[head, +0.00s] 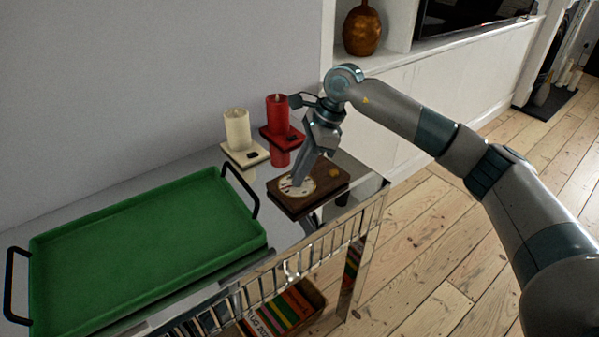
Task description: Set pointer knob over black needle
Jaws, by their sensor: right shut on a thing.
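A dark brown wooden box (325,182) lies flat on the trolley top, near its right end. A round cream dial (310,189) is set in its top. Small dark marks show on the dial, but I cannot make out the black needle. My right gripper (299,179) reaches down from the upper right with its fingertips over the dial. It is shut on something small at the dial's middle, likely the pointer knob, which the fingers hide. My left gripper is out of view.
A green tray (145,245) with black handles fills the trolley's left part. Behind the box stand a cream candle (237,130) and a red candle (278,112) on small bases. A yellow round piece (334,172) sits on the box's right side. A wire rail (330,240) edges the trolley's front.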

